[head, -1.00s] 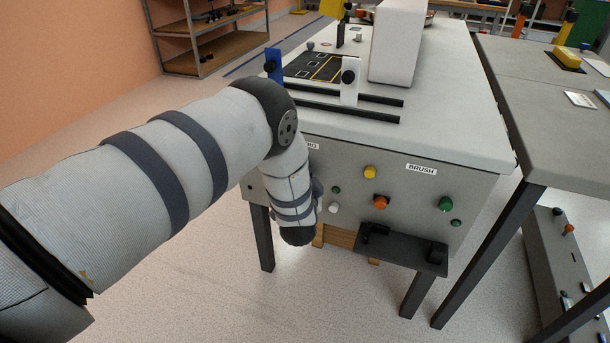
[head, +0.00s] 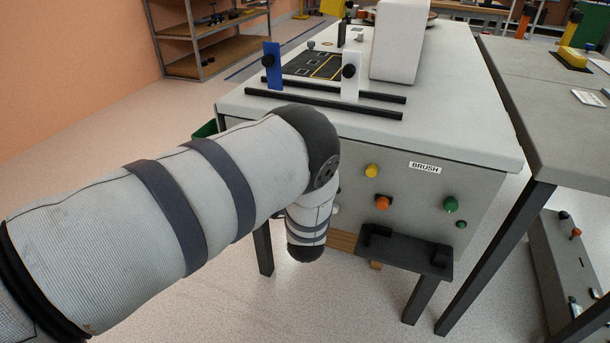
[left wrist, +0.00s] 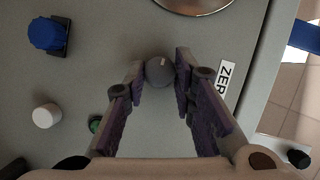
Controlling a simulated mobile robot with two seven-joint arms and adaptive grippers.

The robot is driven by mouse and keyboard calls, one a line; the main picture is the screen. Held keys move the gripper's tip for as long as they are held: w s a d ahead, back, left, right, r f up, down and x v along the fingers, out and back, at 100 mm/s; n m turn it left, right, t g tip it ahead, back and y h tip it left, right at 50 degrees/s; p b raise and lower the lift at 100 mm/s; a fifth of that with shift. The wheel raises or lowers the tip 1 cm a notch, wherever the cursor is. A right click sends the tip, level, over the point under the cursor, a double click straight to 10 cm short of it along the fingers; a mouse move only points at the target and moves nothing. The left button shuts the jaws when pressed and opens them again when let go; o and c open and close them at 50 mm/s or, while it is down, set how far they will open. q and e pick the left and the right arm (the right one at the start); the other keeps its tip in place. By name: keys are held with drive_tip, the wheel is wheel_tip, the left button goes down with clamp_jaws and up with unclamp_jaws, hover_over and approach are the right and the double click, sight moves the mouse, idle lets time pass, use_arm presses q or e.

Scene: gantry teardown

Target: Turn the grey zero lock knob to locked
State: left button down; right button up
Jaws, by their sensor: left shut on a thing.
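The grey zero lock knob (left wrist: 159,72) is round, with a short pale mark near its upper edge in the left wrist view. It sits on the grey front panel (left wrist: 75,95) beside a label (left wrist: 224,83) of which "ZER" can be read. My left gripper (left wrist: 160,76) has its fingertips on either side of the knob and is shut on it. In the head view my left arm hides the knob and the gripper. My right gripper is in neither current view.
In the left wrist view a blue knob (left wrist: 47,35), a white button (left wrist: 46,116) and a small green button (left wrist: 96,124) are nearby. In the head view a dark bracket (head: 405,256) juts out below the orange button (head: 383,203). A grey table (head: 560,130) stands right.

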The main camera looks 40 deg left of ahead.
use_arm(q)
drive_tip(key=shift+a, duration=0.1)
drive_tip(key=c, duration=1.3)
unclamp_jaws()
drive_tip(key=shift+c, duration=0.2)
drive_tip(key=v, duration=1.2)
drive_tip(key=shift+s, duration=0.1)
